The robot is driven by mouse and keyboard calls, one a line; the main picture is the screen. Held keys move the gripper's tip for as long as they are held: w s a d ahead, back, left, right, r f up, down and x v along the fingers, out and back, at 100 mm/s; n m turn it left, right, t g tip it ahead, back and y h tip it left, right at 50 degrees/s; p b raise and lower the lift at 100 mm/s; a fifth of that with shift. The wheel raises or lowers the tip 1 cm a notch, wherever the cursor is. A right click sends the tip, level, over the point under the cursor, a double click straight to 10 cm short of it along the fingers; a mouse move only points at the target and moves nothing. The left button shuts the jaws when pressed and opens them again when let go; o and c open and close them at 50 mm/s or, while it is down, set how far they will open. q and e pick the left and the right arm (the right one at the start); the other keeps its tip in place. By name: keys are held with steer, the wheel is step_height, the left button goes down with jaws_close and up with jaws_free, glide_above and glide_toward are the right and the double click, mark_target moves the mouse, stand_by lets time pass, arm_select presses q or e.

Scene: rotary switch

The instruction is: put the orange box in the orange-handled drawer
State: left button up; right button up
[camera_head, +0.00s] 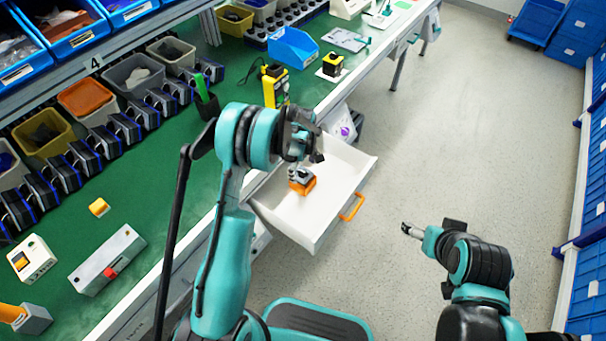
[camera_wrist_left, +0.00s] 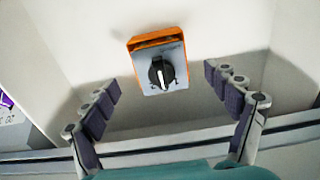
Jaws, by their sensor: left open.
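The orange box (camera_head: 302,183), with a grey face and a black rotary knob, lies inside the open white drawer (camera_head: 318,208). The drawer's orange handle (camera_head: 352,207) is on its front. In the left wrist view the box (camera_wrist_left: 147,44) rests with its knob facing the camera, and the drawer's pale inside (camera_wrist_left: 225,40) surrounds it. My left gripper (camera_head: 312,158) is over the drawer, close to the box. Its fingers (camera_wrist_left: 172,92) are spread wide, with nothing between them and apart from the box. My right gripper (camera_head: 411,231) is out over the floor, away from the drawer; its jaws are too small to read.
The green workbench (camera_head: 150,200) holds bins, a grey box with a red button (camera_head: 108,268) and a small yellow-orange block (camera_head: 98,207). A yellow device (camera_head: 275,88) and a blue bin (camera_head: 292,47) stand farther back. The floor (camera_head: 440,130) right of the drawer is clear.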

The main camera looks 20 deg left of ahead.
arm_select(q)
step_height(320, 180, up, 5)
steer(key=shift+r+p, duration=0.1)
steer(key=shift+p, duration=0.5)
steer(key=s+r+m+t, duration=0.25)
steer(key=s+r, duration=0.35)
steer(key=r, duration=0.4)
steer(key=s+r+m+t, duration=0.1)
steer(key=s+r+m, duration=0.35)
steer(key=r, duration=0.55)
steer(key=s+r+m+t, duration=0.1)
steer(key=s+m+t, duration=0.1)
steer(key=s, duration=0.6)
steer(key=s+d+r+m+t, duration=0.1)
steer(key=s+r+m, duration=0.1)
steer(key=s+m, duration=0.3)
steer(key=s, duration=0.3)
steer(key=shift+s+t, duration=0.15)
steer(key=shift+t, duration=0.2)
arm_select(e)
steer(key=shift+r, duration=0.9)
steer(key=shift+c, duration=0.4)
